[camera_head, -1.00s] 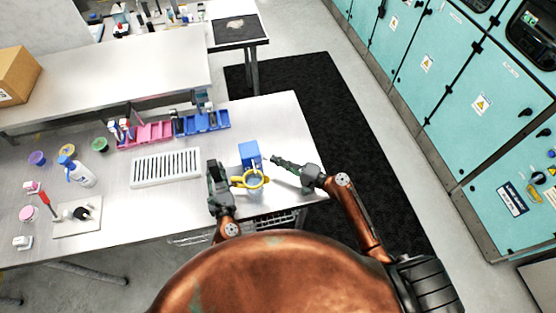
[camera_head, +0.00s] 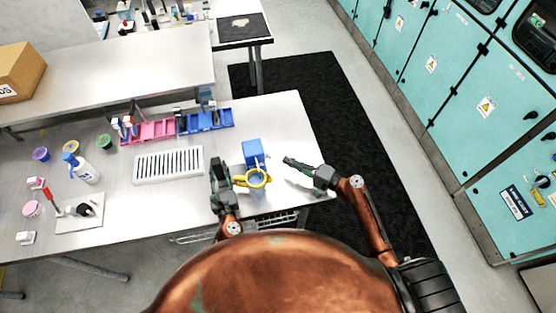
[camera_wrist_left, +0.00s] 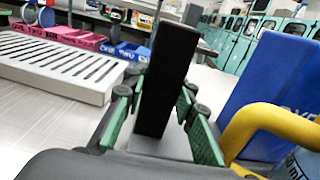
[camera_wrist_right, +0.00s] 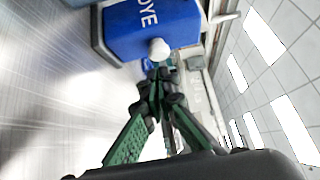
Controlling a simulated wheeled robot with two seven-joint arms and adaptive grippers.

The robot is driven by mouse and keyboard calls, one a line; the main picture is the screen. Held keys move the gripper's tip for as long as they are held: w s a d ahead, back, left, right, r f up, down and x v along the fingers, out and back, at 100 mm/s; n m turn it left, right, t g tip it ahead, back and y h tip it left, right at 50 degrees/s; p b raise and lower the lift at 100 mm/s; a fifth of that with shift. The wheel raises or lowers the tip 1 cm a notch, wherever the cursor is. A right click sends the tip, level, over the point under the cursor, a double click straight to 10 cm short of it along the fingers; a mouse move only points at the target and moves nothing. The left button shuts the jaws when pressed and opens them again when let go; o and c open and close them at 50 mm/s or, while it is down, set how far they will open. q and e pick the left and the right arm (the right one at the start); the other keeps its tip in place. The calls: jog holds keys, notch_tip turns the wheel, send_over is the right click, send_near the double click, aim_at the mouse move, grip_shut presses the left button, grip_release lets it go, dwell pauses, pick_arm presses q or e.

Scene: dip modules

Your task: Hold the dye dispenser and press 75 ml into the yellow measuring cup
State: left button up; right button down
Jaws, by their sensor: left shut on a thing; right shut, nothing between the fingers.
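The blue dye dispenser (camera_head: 252,151) stands on the near bench, with "DYE" on its side and a white round knob (camera_wrist_right: 159,49) in the right wrist view. The yellow measuring cup (camera_head: 258,178), clear with a yellow rim and handle, is at its near side; its handle (camera_wrist_left: 270,120) shows in the left wrist view. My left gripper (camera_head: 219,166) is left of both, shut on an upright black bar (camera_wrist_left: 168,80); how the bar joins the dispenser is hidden. My right gripper (camera_head: 287,160) is shut and empty, right of the dispenser and apart from it. The liquid level is not readable.
A white slotted rack (camera_head: 168,165) lies left of my left gripper. Pink (camera_head: 153,131) and blue (camera_head: 207,122) trays stand behind it. A spray bottle (camera_head: 84,170) and several small cups are farther left. The bench's right edge is close to my right gripper.

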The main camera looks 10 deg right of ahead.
aim_at(269, 155)
pick_arm(q)
jog(key=shift+a, duration=0.1)
pick_arm(e)
jog(key=v, duration=0.7)
jog(key=shift+s+d, duration=0.15)
jog(key=shift+s, duration=0.05)
jog(key=shift+w, duration=0.1)
jog(key=shift+w+d, duration=1.2)
jog(key=shift+w, duration=0.25)
jog(key=shift+a+r, duration=0.1)
jog(key=x, duration=0.9)
jog(key=shift+w+a, duration=0.1)
jog(key=shift+a, duration=0.1)
jog(key=a, duration=0.3)
jog(key=shift+a, duration=0.7)
